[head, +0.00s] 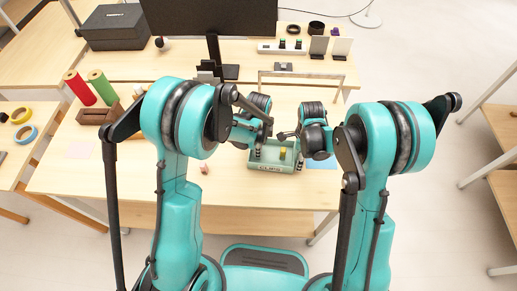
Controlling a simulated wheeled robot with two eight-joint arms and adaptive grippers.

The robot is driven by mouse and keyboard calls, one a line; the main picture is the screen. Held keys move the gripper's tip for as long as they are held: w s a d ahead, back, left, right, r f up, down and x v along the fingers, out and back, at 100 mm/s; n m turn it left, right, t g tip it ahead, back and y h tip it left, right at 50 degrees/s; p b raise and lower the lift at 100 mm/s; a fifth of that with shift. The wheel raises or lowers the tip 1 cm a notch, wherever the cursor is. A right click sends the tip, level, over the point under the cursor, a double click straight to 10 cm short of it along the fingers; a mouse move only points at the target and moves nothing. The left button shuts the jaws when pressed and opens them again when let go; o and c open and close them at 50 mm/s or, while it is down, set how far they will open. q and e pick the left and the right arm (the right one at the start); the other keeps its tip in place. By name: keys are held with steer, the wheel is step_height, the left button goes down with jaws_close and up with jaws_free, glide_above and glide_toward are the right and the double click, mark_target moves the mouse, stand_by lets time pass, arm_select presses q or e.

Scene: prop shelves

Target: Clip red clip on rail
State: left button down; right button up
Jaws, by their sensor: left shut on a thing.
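A green tray (262,168) with a label on its front stands on the table. Small dark pieces and a yellow one are in it. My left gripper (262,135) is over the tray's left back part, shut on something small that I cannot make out. My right gripper (286,135) is close by, at the tray's back right; its fingers are too small to read. A pale rail on two legs (301,74) stands farther back. I cannot pick out a red clip for sure. A small pinkish piece (204,168) lies on the table left of the tray.
A monitor (212,18) stands behind, with a power strip (282,47) to its right. Red (79,88) and green (103,86) cylinders stand by a brown block (97,115) at left. A blue sheet (322,161) lies right of the tray. The table front is mostly clear.

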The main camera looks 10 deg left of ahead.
arm_select(q)
steer(key=c, duration=1.4)
jaws_free()
steer(key=shift+o, duration=0.2)
steer(key=shift+p, duration=0.45)
arm_select(e)
steer(key=shift+r, duration=0.35)
steer(key=shift+f, duration=0.15)
arm_select(q)
step_height(320, 180, up, 12)
steer(key=shift+w+a+r, duration=0.1)
